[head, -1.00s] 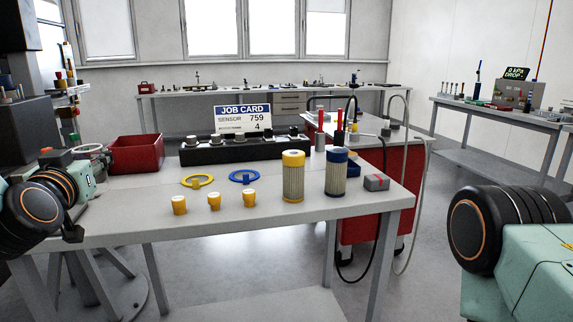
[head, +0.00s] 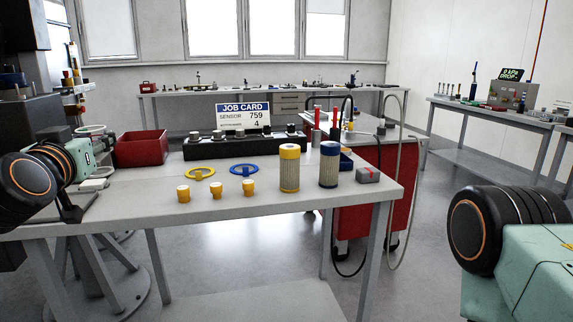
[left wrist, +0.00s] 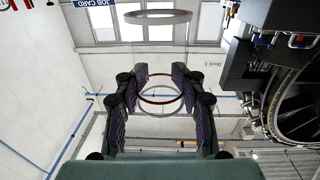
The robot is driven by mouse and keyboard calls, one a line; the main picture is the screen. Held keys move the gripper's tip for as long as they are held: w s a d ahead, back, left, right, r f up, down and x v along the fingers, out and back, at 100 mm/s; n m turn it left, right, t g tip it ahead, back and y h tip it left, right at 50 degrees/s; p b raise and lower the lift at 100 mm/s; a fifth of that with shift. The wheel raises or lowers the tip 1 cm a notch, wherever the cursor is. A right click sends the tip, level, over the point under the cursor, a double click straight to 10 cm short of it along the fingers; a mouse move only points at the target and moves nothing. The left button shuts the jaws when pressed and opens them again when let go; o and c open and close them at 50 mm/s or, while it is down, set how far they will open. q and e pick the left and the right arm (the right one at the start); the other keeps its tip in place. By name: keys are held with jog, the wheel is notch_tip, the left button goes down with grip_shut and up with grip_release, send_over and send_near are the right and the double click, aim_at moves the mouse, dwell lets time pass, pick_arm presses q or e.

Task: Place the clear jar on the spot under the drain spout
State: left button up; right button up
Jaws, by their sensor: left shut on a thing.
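My left gripper (left wrist: 160,80) shows in the left wrist view with its two dark fingers spread around the clear jar (left wrist: 160,111). The jar's body is see-through, and mainly a thin ring with a red part shows between the fingers. A second pale ring hangs farther up in that view, seemingly the jar's other end. In the head view the left arm is at the left edge, beside the workbench, and a faint pale rim shows just past it. I cannot make out the drain spout or the spot under it. My right gripper is out of view.
A grey workbench (head: 330,200) carries a red bin (head: 141,149), yellow caps (head: 216,189), a yellow-topped filter (head: 289,168), a blue-topped filter (head: 329,165) and a job card (head: 242,116). A red cart (head: 365,215) stands behind it. An engine (left wrist: 297,100) is at right in the wrist view.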

pick_arm(q)
jog(key=s+d+f+m+h, duration=0.5)
jog(key=d+f+h, duration=0.3)
jog(key=d+f, duration=0.3)
jog(key=s+d+f+m+g+h, duration=0.1)
jog(key=s+d+f+h, duration=0.1)
jog(key=s+f, duration=0.3)
jog(key=s+d+f+m+h, duration=0.2)
jog(key=s+f, duration=0.3)
jog(key=f, duration=0.8)
jog(key=shift+s+d+g, duration=0.4)
jog(key=shift+d, duration=0.45)
jog(key=shift+r, duration=0.1)
